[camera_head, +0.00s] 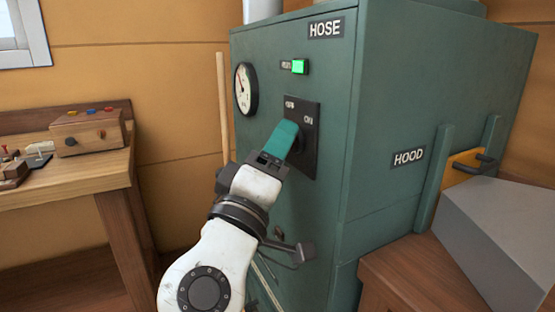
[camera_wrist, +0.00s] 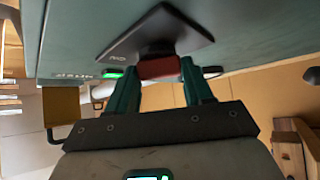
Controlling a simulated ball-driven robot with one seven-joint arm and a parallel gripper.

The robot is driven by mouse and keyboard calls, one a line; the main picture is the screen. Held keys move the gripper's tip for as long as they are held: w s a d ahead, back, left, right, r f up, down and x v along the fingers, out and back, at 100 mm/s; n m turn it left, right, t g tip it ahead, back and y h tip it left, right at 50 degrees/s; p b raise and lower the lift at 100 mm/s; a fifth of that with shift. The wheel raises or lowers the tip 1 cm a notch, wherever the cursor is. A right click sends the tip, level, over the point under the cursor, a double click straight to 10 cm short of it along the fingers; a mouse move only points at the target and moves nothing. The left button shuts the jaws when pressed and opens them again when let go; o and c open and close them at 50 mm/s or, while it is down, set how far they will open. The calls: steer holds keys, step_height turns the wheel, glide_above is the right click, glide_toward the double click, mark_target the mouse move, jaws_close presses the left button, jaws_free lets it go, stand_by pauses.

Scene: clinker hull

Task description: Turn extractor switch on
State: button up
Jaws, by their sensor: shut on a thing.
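The extractor switch is a red handle (camera_wrist: 160,68) on a dark plate (camera_head: 313,148) on the front of a green cabinet (camera_head: 400,90). The plate also shows in the wrist view (camera_wrist: 150,30). It bears small pale labels, one reading ON. My gripper (camera_head: 285,138) is at the plate, and in the wrist view its teal fingers (camera_wrist: 158,76) are shut on the red handle, one on each side. In the head view my fingers hide the handle, so its exact angle is hard to tell. A green lamp (camera_head: 300,67) above the plate is lit.
A round gauge (camera_head: 245,89) sits left of the switch. A wooden workbench (camera_head: 60,185) with a control box (camera_head: 88,132) stands at the left. At the right, a grey block (camera_head: 500,235) sits on a wooden surface (camera_head: 400,268) by the HOOD label (camera_head: 408,157).

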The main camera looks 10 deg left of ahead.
steer(key=shift+f, duration=0.15)
steer(key=o, duration=1)
steer(key=shift+o, duration=0.2)
steer(key=v, duration=1)
steer(key=shift+s+p, duration=0.3)
steer(key=shift+p, duration=0.15)
steer(key=shift+a+f, duration=0.2)
